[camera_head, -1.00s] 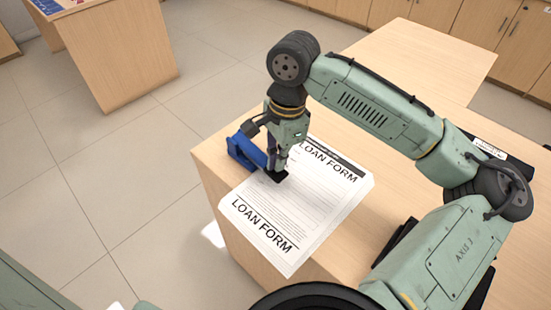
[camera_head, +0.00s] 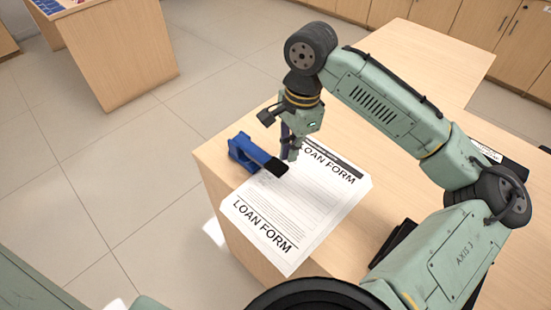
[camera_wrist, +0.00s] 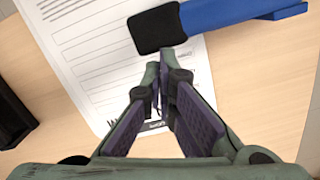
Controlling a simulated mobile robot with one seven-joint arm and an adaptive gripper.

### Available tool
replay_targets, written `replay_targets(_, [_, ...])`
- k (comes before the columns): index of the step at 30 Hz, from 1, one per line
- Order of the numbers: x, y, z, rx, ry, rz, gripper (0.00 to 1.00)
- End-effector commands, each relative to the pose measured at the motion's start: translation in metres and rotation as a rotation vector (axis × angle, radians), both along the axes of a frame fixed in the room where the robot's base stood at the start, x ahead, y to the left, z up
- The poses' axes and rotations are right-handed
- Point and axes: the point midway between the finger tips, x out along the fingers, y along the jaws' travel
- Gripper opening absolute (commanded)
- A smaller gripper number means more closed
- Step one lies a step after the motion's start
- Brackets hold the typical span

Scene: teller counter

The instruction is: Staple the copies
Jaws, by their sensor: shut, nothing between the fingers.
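A blue stapler (camera_head: 254,152) with a black front end lies over the left edge of the loan form copies (camera_head: 285,213) on the wooden counter. The copies show "LOAN FORM" printed at both ends. In the wrist view the stapler (camera_wrist: 230,14) crosses the top, its black end over the paper (camera_wrist: 85,50). My gripper (camera_head: 290,157) is just right of the stapler and above the copies, apart from the stapler. In the wrist view my gripper (camera_wrist: 167,58) is shut and empty, its fingertips just below the black end. Whether a staple is in the paper cannot be seen.
The counter (camera_head: 340,255) has bare wood right of the copies. Black items (camera_head: 395,240) lie partly behind my arm. A dark object (camera_wrist: 12,115) is at the left in the wrist view. Another desk (camera_head: 120,60) stands far left, with open floor between.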

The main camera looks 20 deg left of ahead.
Motion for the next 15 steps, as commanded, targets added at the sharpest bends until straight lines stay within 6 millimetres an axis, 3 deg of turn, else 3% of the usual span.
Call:
replay_targets(9, [0.006,-0.004,0.067,0.000,-0.004,0.001,0.00])
replay_targets(15, [0.008,-0.007,0.098,-0.002,-0.004,-0.002,0.00])
